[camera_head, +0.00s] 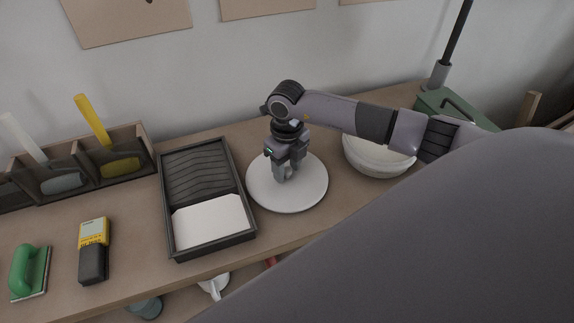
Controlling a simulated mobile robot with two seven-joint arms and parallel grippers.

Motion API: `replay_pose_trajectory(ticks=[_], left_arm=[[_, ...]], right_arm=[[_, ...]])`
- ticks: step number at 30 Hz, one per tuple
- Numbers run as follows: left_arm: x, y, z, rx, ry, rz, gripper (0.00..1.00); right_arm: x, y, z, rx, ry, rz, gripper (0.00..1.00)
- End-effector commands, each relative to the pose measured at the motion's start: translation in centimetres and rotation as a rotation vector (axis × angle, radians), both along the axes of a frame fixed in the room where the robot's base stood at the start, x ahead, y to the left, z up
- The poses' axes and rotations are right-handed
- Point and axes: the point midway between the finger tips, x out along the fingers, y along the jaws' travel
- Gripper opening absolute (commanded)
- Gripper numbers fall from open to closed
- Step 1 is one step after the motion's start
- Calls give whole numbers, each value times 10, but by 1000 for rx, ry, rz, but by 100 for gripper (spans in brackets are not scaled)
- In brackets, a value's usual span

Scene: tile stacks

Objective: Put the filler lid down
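The filler lid (305,192) is a round white disc at the middle of the workbench, lying flat just right of the black tray. My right gripper (283,176) points down at the lid's centre, with its fingers close together on it. The fingers hide whatever they grip there. The lid looks level and at or very near the bench top; I cannot tell whether it touches. A white round tub (378,162) stands to the right, partly behind my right arm. My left gripper does not show.
The black tray (249,237) has a ribbed slope and a white pool. A tool rack (138,142), a yellow meter (94,232) and a green-handled float (22,270) are at left. A green box (428,102) stands back right. My arm blocks the lower right.

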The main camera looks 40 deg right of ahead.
Motion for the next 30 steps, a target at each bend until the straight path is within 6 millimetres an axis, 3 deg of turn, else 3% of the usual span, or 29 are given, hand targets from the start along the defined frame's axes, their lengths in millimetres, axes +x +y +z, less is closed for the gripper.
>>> replay_pose_trajectory(ticks=[8,13,24,30], left_arm=[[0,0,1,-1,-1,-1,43],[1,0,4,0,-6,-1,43],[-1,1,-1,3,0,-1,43],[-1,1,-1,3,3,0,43]], right_arm=[[0,0,1,0,0,-1,51],[1,0,11,0,-3,0,51],[1,-1,87,0,-5,0,51],[1,0,115,0,-2,0,51]])
